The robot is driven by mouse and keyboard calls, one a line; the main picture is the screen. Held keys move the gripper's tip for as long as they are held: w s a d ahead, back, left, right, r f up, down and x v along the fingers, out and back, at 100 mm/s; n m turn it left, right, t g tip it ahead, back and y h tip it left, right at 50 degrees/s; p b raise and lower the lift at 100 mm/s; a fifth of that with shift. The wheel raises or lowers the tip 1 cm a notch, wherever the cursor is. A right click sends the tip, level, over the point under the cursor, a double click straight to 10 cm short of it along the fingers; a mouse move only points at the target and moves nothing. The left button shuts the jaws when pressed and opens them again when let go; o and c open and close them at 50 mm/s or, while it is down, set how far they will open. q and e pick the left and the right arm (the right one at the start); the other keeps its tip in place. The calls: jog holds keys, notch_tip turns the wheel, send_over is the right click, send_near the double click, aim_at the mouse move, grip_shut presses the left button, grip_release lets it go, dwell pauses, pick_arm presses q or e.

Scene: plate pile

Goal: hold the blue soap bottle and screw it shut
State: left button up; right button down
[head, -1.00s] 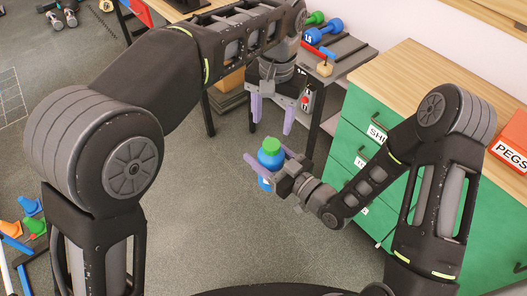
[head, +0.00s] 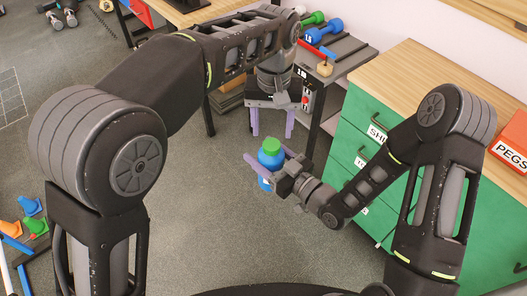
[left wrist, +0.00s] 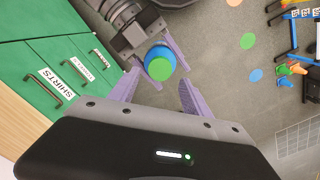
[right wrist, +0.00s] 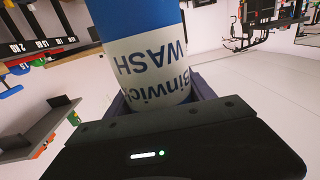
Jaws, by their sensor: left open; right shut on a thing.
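The blue soap bottle (head: 270,158) has a green cap (head: 271,145) on top and stands roughly upright in the air. My right gripper (head: 266,165) is shut around its body. In the right wrist view the bottle (right wrist: 145,60) shows a white label with blue lettering, and its cap is out of frame. My left gripper (head: 271,135) is open and empty, fingers pointing down, above and behind the bottle in the head view. In the left wrist view the green cap (left wrist: 160,69) lies beyond the open lilac fingers, between their lines but apart from them.
A green drawer cabinet (head: 365,150) with a wooden top stands at the right. A dark rack (head: 335,62) with blue and green dumbbells is behind the grippers. Coloured cones (head: 33,215) are at the lower left. Open grey floor lies below the bottle.

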aim_at(272, 144)
pick_arm(q)
jog(key=shift+f, duration=2.65)
jog(key=shift+c, duration=0.3)
grip_shut()
jog(key=shift+o, duration=1.1)
grip_release()
notch_tip(272, 144, up, 8)
jog(key=shift+f, duration=0.2)
